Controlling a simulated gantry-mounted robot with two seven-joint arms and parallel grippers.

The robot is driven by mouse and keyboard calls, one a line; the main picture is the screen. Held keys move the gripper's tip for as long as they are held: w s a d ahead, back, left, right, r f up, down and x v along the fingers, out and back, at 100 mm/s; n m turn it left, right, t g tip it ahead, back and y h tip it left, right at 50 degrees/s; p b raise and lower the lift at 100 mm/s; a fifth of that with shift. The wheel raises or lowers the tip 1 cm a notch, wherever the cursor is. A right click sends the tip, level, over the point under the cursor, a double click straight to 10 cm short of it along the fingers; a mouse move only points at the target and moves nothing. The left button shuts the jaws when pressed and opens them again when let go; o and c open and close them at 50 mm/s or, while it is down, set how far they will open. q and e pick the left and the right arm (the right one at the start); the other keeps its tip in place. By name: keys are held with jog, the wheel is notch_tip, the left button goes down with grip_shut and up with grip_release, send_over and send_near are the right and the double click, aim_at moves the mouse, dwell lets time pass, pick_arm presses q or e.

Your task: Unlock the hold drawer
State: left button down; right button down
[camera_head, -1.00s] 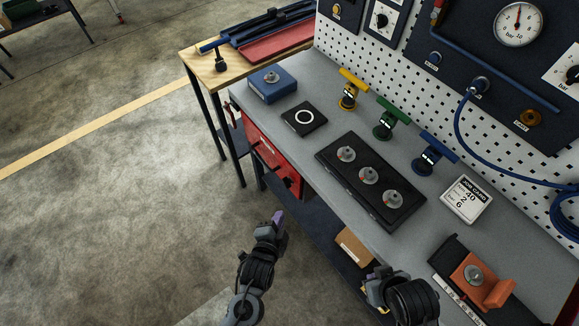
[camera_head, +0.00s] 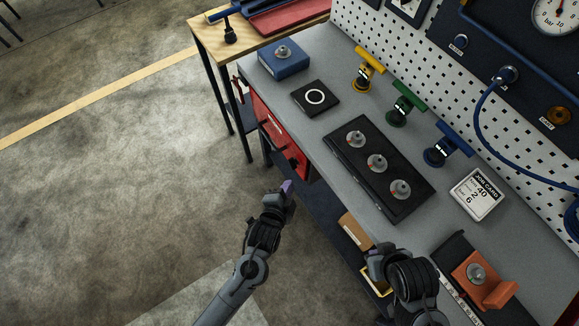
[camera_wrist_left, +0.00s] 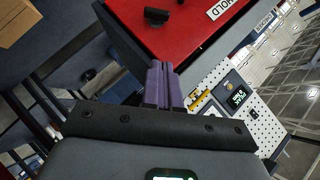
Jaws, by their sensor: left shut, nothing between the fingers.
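The hold drawer (camera_head: 280,138) is a red front under the bench's left end. In the left wrist view the red drawer front (camera_wrist_left: 205,38) carries a white HOLD label (camera_wrist_left: 222,8) and a black knob (camera_wrist_left: 156,17); the top of the front is cut off. My left gripper (camera_head: 287,187) is in front of and below the drawer in the head view, apart from it. Its purple fingers (camera_wrist_left: 164,82) are shut and empty, pointing toward the red front. My right gripper (camera_head: 378,258) is by the bench's front edge; its fingertips are not clear.
A cardboard box (camera_head: 356,235) sits on the lower shelf.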

pick_arm(q)
jog(key=b, duration=0.2)
send_near(293, 160)
jog(key=w+d, duration=0.1)
jog(key=d, duration=0.1)
jog(key=w+d, duration=0.1)
jog(key=shift+w+d+f, duration=0.25)
jog(key=shift+w, duration=0.1)
jog(key=shift+w+a+f+b, duration=0.6)
jog(key=shift+w+a+f, duration=0.35)
jog(key=shift+f, duration=0.05)
jog(key=shift+w+f, duration=0.1)
